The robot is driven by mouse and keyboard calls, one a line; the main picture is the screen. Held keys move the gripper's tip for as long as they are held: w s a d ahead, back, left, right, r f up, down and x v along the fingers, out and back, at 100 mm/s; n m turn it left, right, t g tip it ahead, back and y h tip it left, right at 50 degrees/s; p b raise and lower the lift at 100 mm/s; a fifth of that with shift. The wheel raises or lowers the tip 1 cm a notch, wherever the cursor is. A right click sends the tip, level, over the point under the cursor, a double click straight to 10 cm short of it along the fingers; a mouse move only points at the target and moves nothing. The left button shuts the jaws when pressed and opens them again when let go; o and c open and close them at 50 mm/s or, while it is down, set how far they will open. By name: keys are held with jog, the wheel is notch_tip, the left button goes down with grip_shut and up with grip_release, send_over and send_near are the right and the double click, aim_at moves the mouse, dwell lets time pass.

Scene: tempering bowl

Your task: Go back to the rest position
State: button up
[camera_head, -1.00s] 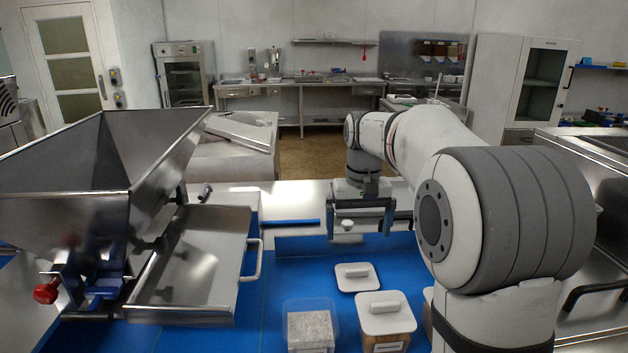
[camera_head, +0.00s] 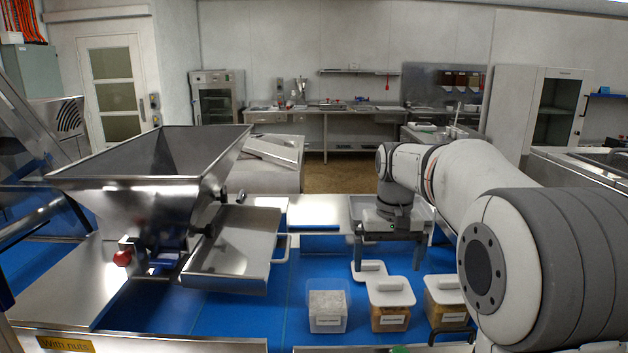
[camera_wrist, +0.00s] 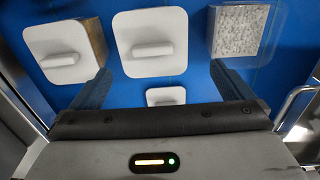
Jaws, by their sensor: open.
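My gripper (camera_head: 389,262) is open and empty, held over the blue work surface with its fingers pointing down. Both fingers also show in the wrist view (camera_wrist: 162,88). A loose white lid (camera_head: 369,271) lies on the blue surface close below it. An open clear tub (camera_head: 327,317) with pale grainy contents stands at the left of the row. Two tubs with white lids stand to its right, a middle one (camera_head: 390,316) and a right one (camera_head: 441,312). In the wrist view the loose lid (camera_wrist: 166,96) appears between the fingers, apart from them.
A steel hopper (camera_head: 150,200) with a sloping tray (camera_head: 232,255) stands on the left. A label reading "With nuts" (camera_head: 65,344) is at the front left edge. A steel counter (camera_head: 325,118) lines the back wall. The blue surface left of the open tub is clear.

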jog(key=shift+t, duration=0.8)
jog(key=s+f, duration=0.1)
jog(key=s, duration=0.8)
jog(key=s+f, duration=0.1)
jog(key=s, duration=0.4)
jog(key=shift+f, duration=0.3)
jog(key=s+f+t, duration=0.1)
jog(key=s+f, duration=0.4)
jog(key=s, duration=0.4)
jog(key=shift+s+f, duration=0.3)
